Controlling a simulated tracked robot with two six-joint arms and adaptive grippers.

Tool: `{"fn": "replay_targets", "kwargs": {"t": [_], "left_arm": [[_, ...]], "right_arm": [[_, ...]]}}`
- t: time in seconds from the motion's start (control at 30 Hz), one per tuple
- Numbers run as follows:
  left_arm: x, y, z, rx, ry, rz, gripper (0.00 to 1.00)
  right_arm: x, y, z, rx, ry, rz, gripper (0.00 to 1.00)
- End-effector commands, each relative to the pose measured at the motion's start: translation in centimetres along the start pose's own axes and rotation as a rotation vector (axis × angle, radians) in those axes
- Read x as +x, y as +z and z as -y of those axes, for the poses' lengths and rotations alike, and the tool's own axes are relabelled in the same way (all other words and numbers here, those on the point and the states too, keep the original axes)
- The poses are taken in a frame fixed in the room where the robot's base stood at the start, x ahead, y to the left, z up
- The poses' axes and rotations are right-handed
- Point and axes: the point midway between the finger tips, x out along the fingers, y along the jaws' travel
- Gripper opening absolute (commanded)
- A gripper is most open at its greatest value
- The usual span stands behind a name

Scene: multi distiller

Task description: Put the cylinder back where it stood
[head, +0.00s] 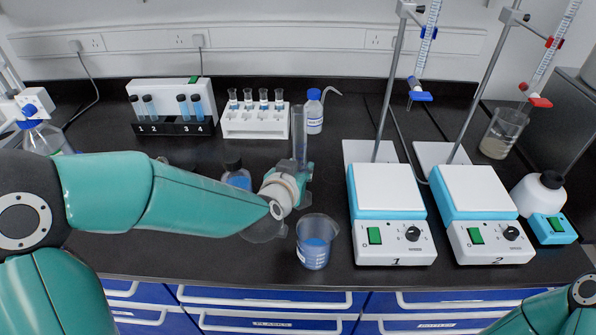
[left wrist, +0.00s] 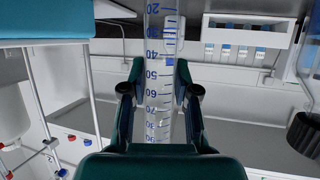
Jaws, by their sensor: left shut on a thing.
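The clear graduated cylinder (head: 299,130) stands roughly upright in the middle of the head view, behind the beaker. My left gripper (head: 301,171) is shut around its lower part. In the left wrist view the cylinder (left wrist: 160,50) with its blue scale passes between the two dark fingers of the left gripper (left wrist: 161,85). The gripper and arm hide its lower end, so I cannot tell whether it touches the bench. My right gripper is out of view; only part of my right arm shows at the bottom right.
A white tube rack (head: 250,124) and a wash bottle (head: 314,112) are behind. Hotplate 1 (head: 388,200) and hotplate 2 (head: 476,200) are at right.

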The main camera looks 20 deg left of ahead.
Motion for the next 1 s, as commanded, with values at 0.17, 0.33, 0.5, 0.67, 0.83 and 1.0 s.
{"fn": "replay_targets", "kwargs": {"t": [0.17, 0.33, 0.5, 0.67, 0.83, 1.0], "left_arm": [[0.0, -0.1, 0.0, 0.0, 0.0, -0.002, 0.0], [0.1, 0.1, 0.0, 0.0, 0.0, -0.001, 0.33], [0.1, 0.1, 0.0, 0.0, 0.0, 0.0, 0.55], [0.1, 0.1, 0.0, 0.0, 0.0, 0.0, 0.55], [-0.1, -0.2, 0.0, 0.0, 0.0, -0.001, 0.55], [-1.8, -0.2, 0.0, 0.0, 0.001, -0.003, 0.55]], "right_arm": [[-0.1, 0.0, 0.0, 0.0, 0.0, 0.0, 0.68], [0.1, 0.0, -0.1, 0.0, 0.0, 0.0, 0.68], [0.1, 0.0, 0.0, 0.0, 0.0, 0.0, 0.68], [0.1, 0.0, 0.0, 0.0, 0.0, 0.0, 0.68], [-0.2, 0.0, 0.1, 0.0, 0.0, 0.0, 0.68], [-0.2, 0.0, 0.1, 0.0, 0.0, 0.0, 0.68]]}}
